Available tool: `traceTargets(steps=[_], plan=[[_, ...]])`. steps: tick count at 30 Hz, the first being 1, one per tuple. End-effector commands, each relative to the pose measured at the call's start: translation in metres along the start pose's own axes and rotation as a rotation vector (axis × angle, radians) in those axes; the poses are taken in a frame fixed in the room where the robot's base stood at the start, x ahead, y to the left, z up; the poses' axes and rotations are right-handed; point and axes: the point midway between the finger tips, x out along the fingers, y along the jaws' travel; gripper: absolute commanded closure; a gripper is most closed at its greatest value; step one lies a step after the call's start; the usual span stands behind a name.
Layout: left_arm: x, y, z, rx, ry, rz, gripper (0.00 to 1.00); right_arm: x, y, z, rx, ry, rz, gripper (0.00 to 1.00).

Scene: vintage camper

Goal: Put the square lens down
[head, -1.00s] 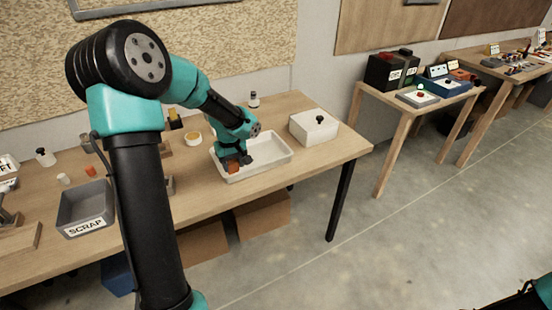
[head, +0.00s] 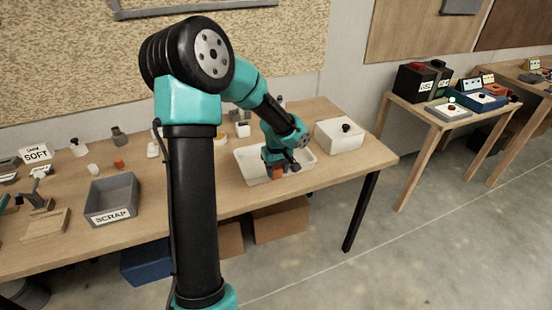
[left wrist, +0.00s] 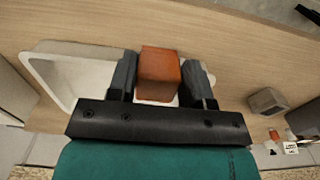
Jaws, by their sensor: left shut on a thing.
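The square lens, an orange-brown block (left wrist: 158,75), sits between the two dark fingers of my left gripper (left wrist: 158,66) in the left wrist view. The gripper is shut on it. In the head view my left gripper (head: 274,163) points down over the front part of a white tray (head: 245,172), with the orange block (head: 277,174) low between its fingers. I cannot tell whether the block touches the tray. The tray also shows behind the fingers in the left wrist view (left wrist: 58,72). My right gripper is not in view.
A white lidded box (head: 340,136) with a black knob stands right of the tray. A grey SCRAP bin (head: 112,200) stands to the left on the wooden bench (head: 205,200). Small bottles and jars line the back. The bench between bin and tray is largely clear.

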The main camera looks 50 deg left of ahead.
Motion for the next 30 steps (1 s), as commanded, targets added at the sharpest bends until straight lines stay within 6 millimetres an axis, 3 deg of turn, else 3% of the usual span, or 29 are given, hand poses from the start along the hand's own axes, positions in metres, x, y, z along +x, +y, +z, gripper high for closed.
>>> traceTargets(steps=[15,21,30], plan=[[0.01,0.037,-0.097,-0.002,0.001,0.001,0.77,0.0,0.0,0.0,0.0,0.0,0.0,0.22],[0.012,0.042,-0.113,0.0,0.0,0.0,0.77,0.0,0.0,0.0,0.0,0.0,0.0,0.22],[0.011,0.043,-0.113,0.001,0.0,0.0,0.77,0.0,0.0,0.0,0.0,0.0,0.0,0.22]])
